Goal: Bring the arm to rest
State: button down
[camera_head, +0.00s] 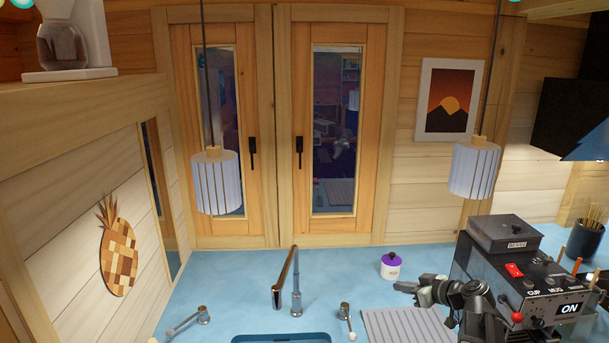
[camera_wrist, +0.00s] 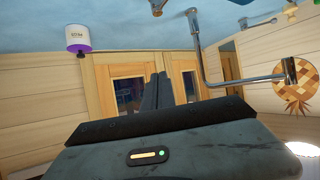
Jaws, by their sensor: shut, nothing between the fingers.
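My gripper (camera_head: 406,288) is at the lower right in the head view, in front of the coffee machine and pointing left over the blue counter (camera_head: 230,275). Its dark fingers (camera_wrist: 157,92) stand together in the middle of the wrist view, shut with nothing between them. The wrist view is upside down. A white jar with a purple lid (camera_head: 390,266) stands on the counter just behind and left of the gripper, apart from it. The jar also shows at the upper left of the wrist view (camera_wrist: 78,38).
The coffee machine (camera_head: 510,262) with a lit ON display stands close to my arm on the right. A ribbed grey mat (camera_head: 405,327) lies below the gripper. A tall faucet (camera_head: 295,285) with two handles is left of it. Pendant lamps (camera_head: 474,172) hang above.

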jog(key=s+a+f+n+g+h+b, duration=0.1)
jog(key=s+a+f+g+b, duration=0.3)
jog(key=a+f, duration=0.65)
jog(key=s+a+f+n+g+b, duration=0.1)
jog(key=s+a+f+g+b, duration=0.25)
jog(key=a+f, duration=0.75)
jog(key=s+d+m+g+h, duration=0.1)
jog(key=s+m, duration=0.1)
jog(key=s+d+m+g+h, duration=0.1)
jog(key=s+m+h, duration=0.1)
jog(key=s, duration=0.1)
jog(key=s+d+m+g+h, duration=0.1)
jog(key=s+m+h, duration=0.1)
jog(key=m, duration=0.1)
jog(key=shift+s+d+f, duration=0.1)
jog(key=shift+s+f, duration=0.1)
jog(key=shift+s, duration=0.2)
jog(key=shift+s+d+m, duration=0.1)
jog(key=shift+s+m, duration=0.05)
jog(key=shift+m, duration=0.65)
